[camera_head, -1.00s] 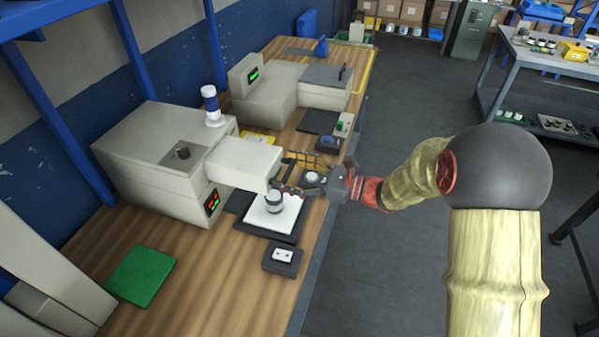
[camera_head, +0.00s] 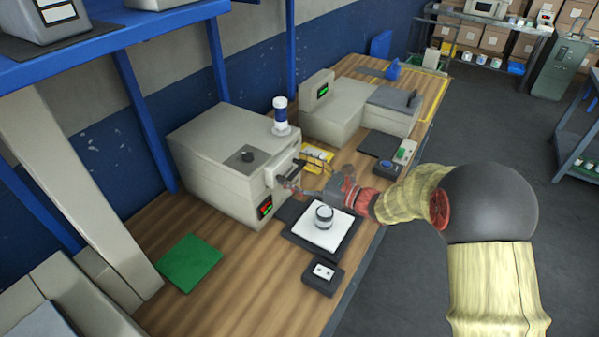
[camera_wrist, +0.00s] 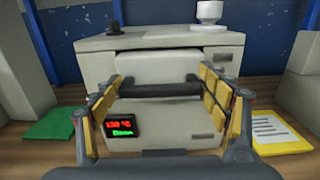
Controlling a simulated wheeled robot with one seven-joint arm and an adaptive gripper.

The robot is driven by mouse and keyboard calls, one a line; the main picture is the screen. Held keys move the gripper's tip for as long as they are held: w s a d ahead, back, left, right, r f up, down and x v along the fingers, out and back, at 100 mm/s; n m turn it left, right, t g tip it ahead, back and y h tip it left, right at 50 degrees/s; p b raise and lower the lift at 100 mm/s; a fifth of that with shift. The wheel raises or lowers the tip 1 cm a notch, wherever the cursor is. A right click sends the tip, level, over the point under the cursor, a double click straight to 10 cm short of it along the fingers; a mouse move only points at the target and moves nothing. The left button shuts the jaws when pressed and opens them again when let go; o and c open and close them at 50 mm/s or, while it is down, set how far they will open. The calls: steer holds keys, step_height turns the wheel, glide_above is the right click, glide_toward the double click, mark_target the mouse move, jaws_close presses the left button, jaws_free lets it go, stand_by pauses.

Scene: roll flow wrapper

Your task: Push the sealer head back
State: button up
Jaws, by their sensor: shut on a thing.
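The sealer head is a pale block whose front face (camera_head: 271,174) sits close in against the big cream machine housing (camera_head: 205,185). In the wrist view its front face (camera_wrist: 160,70) carries a dark horizontal handle bar (camera_wrist: 160,90). My gripper (camera_head: 291,182) is at this face; in the wrist view its padded fingers (camera_wrist: 162,97) stand at both ends of the bar, shut on it. The red and green display (camera_head: 265,207) is below the head. A white plate on a dark base (camera_head: 338,240) lies uncovered in front, with a small round pot (camera_head: 324,216) upright on it.
A white-and-blue cylinder (camera_head: 281,112) stands on the housing. A second machine (camera_head: 345,115) is behind, with a control box (camera_head: 405,151) near it. A green mat (camera_head: 190,262) lies front left. A small dark box (camera_head: 322,279) sits near the bench edge.

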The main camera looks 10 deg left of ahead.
steer(key=shift+r, duration=0.1)
steer(key=o, duration=1.2)
steer(key=shift+a, duration=0.1)
steer(key=shift+o, duration=1.4)
steer(key=shift+w+a, duration=0.1)
steer(key=shift+a, duration=0.1)
steer(key=shift+o, duration=1)
steer(key=shift+d, duration=0.1)
steer(key=shift+d, duration=0.1)
steer(key=v, duration=1.2)
